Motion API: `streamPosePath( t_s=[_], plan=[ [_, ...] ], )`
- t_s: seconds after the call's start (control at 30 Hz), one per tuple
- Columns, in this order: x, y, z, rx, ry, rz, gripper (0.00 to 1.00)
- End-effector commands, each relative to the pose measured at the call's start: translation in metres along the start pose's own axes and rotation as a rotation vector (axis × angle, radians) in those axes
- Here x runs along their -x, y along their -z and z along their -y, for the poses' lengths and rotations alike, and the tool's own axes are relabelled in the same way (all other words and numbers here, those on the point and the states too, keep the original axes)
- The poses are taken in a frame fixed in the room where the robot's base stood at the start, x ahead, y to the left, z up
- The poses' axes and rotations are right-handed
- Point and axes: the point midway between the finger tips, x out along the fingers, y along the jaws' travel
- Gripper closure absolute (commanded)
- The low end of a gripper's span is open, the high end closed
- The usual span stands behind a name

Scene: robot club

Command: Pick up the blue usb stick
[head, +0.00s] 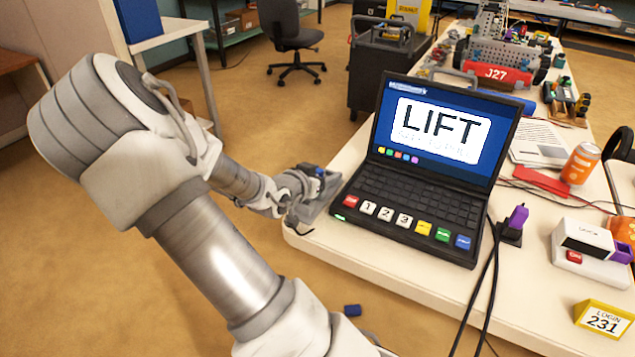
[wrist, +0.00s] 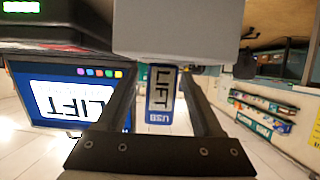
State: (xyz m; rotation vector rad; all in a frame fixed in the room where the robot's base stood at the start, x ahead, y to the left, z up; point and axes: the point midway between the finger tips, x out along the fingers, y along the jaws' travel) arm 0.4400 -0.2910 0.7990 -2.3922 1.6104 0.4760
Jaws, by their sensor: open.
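The blue usb stick (wrist: 160,118) has a pale label reading "LIFT" and the letters "USB". In the wrist view it stands out from a large pale grey block, between the two dark fingers of my gripper (wrist: 161,82). The fingers are open, with gaps visible beside the stick. In the head view my gripper (head: 298,192) is at the left edge of the table, beside the laptop. A small dark-blue patch shows there, but I cannot tell whether it is the stick.
The open laptop (head: 435,120) shows "LIFT" close to the right of my gripper. A purple plug with black cables (head: 515,222) stands right of it. A small blue object (head: 352,310) lies on the floor. The floor on the left is mostly clear.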

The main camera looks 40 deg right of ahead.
Motion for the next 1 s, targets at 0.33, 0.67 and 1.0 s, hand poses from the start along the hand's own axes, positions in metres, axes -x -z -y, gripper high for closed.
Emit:
streamPosePath(
  t_s=[0.33,0.67,1.0],
  plan=[
    [0.000,0.000,0.000,0.000,0.000,0.000,0.86],
    [0.000,0.000,0.000,0.000,0.000,0.000,1.00],
    [0.006,0.014,0.000,-0.002,0.001,0.000,1.00]
  ],
)
